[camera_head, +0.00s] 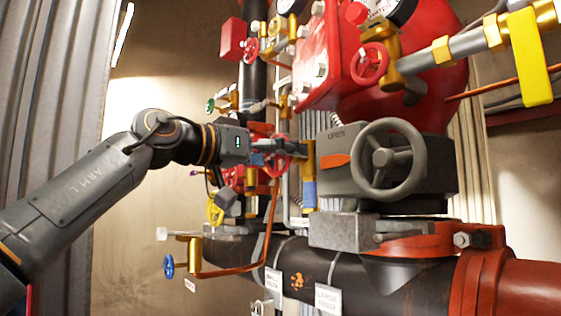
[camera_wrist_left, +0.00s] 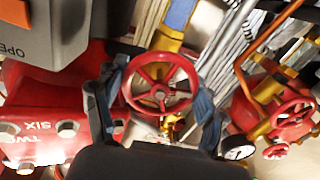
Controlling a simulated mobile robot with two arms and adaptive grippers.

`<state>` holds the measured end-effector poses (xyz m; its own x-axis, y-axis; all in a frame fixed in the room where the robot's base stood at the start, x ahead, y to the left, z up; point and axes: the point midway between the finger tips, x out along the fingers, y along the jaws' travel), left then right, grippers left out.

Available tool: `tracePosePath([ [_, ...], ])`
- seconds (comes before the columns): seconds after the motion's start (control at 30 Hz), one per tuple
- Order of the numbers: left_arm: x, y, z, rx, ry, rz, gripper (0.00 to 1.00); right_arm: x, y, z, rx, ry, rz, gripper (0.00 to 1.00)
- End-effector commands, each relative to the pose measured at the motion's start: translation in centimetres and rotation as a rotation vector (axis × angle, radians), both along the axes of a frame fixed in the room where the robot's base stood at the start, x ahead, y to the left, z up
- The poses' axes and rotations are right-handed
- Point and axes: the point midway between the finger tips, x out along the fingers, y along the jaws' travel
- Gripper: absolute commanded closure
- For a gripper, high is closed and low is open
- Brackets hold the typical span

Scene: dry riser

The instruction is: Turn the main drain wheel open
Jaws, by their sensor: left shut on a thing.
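A red spoked handwheel (camera_head: 283,168) sits on a brass valve left of the grey gearbox. It also shows in the left wrist view (camera_wrist_left: 160,91), facing the camera. No readable label marks it as the main drain wheel. My left gripper (camera_head: 277,152) reaches it from the left and is shut on it. In the left wrist view my left gripper (camera_wrist_left: 160,96) has one finger on each side of the rim. The fingers hide part of the wheel in the head view. My right gripper is not in view.
A grey gearbox (camera_head: 335,159) with a large grey handwheel (camera_head: 412,162) stands close on the right. Other small valves crowd around, including a yellow wheel (camera_head: 215,210) and a blue wheel (camera_head: 168,266). A thick black pipe (camera_head: 345,283) runs below. Bare wall lies behind on the left.

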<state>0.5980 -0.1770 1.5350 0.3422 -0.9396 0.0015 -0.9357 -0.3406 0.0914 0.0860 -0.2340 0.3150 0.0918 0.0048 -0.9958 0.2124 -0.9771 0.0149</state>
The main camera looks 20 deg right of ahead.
Motion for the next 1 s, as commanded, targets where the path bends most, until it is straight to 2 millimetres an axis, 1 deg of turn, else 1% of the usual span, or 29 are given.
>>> tracePosePath([
  [0.3,-0.03,-0.09,-0.18,-0.033,0.101,-0.002,0.61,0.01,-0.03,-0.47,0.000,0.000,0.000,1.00],
  [0.8,-0.04,-0.13,-0.19,-0.038,0.118,-0.004,0.61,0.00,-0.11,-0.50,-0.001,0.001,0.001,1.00],
  [0.83,-0.05,-0.13,-0.20,-0.038,0.118,-0.004,0.25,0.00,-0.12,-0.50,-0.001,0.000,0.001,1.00],
  [0.87,-0.05,-0.13,-0.20,-0.038,0.118,-0.004,0.19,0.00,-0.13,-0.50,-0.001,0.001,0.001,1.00],
  [0.9,-0.04,-0.13,-0.19,-0.038,0.117,-0.003,0.11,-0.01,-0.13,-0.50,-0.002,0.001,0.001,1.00],
  [0.93,-0.04,-0.12,-0.18,-0.038,0.117,-0.003,0.06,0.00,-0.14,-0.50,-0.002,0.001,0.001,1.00],
  [1.0,-0.03,-0.10,-0.15,-0.038,0.116,-0.003,0.06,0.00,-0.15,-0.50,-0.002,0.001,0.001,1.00],
])
